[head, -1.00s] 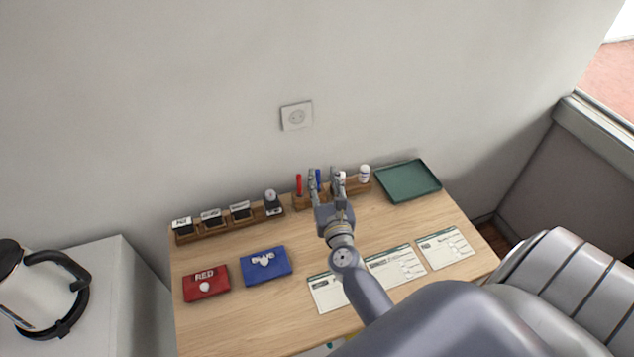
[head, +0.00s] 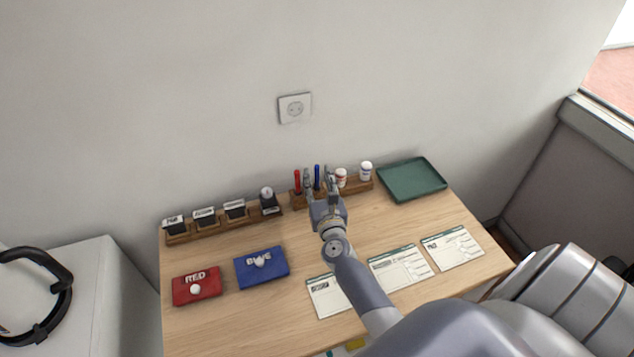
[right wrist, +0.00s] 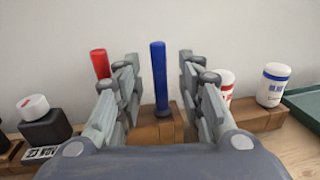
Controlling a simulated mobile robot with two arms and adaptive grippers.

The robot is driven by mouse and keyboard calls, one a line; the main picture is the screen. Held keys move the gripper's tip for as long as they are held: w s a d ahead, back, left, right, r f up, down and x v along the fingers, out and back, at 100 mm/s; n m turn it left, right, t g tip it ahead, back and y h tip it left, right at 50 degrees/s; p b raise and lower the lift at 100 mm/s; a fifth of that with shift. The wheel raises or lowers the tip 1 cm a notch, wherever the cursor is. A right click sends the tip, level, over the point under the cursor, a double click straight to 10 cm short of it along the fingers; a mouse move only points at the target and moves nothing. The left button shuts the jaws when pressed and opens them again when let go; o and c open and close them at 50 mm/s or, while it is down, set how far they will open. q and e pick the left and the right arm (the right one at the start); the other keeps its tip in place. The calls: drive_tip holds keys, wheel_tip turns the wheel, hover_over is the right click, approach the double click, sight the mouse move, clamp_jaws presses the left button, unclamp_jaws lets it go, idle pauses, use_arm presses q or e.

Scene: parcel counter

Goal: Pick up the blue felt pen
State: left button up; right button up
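The blue felt pen (head: 317,178) stands upright in a wooden holder (head: 298,203) at the back of the counter. In the right wrist view the blue pen (right wrist: 160,78) rises between the two fingers, with a gap on each side. My right gripper (head: 319,180) is open around the pen, its fingers pointing at the wall. It also fills the lower right wrist view (right wrist: 158,88). A red pen (head: 297,181) stands to the left of the blue one, outside the fingers. My left gripper is not in view.
Two small bottles, one with a red label (head: 341,177) and one with a blue label (head: 365,171), stand right of the pens. A green tray (head: 412,194) is further right. Stamps (head: 205,217) stand at the left. Red (head: 197,286) and blue (head: 261,267) pads and paper forms (head: 452,248) lie in front.

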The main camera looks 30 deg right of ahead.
drive_tip(key=shift+x, duration=0.85)
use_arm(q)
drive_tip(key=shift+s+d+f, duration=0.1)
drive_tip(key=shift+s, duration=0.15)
use_arm(e)
drive_tip(key=shift+c, duration=0.6)
drive_tip(key=c, duration=0.7)
use_arm(q)
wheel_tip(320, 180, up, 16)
drive_tip(key=p, duration=1.6)
use_arm(e)
wheel_tip(320, 180, up, 18)
